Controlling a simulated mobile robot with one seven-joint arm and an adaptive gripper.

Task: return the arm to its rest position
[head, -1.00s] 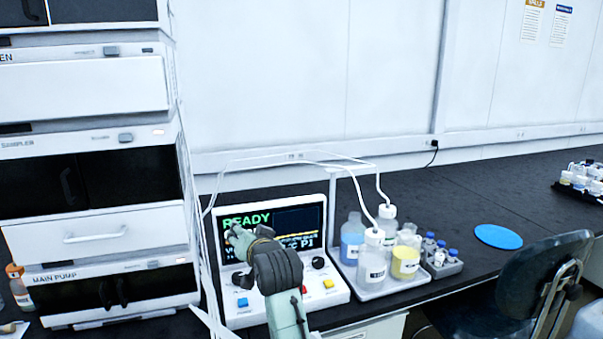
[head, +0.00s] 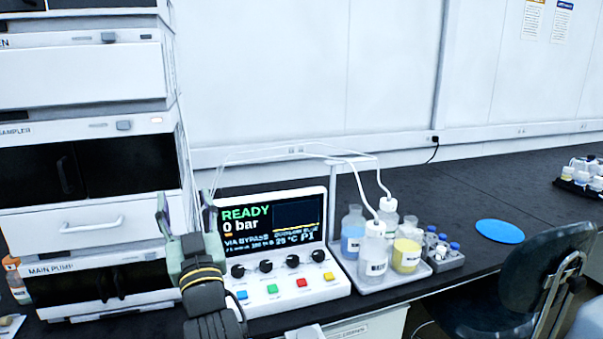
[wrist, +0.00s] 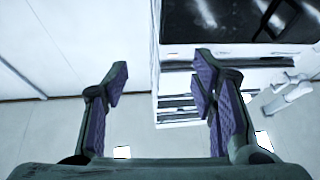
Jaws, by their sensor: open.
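My gripper (head: 189,218) is raised in the head view, between the instrument stack and the control box, with its fingers pointing up. In the wrist view my gripper (wrist: 158,82) has its two fingers spread wide apart with nothing between them. It is open and empty. My arm enters from the bottom of the head view, in front of the lower right edge of the stack. The control box (head: 290,275) shows READY and 0 bar on its screen (head: 270,223).
The instrument stack (head: 80,235) stands close on the left. A tray (head: 385,281) with several bottles and a rack of vials (head: 446,262) are right of the control box. A blue disc (head: 499,233) lies on the dark bench (head: 470,205). A chair (head: 490,320) stands at right.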

